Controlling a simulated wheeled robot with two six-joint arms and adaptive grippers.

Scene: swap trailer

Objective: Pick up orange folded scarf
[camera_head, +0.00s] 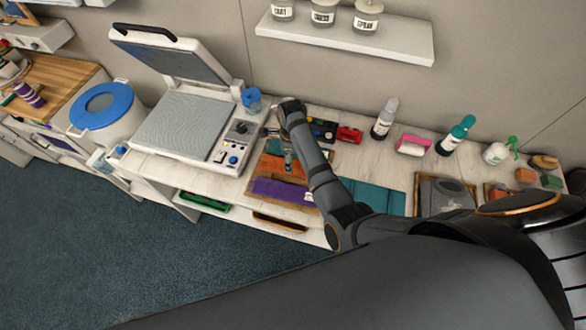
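My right arm reaches in from the right and bends down over the counter. My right gripper (288,159) is small in the picture and sits over the orange cloth, partly covering it. I cannot tell whether its fingers are apart or closed, or whether they touch the scarf. The arm hides part of the cloth row. My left gripper is not in view.
The open press (184,127) stands left of the cloths. A teal cloth (375,197) lies right of my forearm. A wall shelf (345,35) hangs above.

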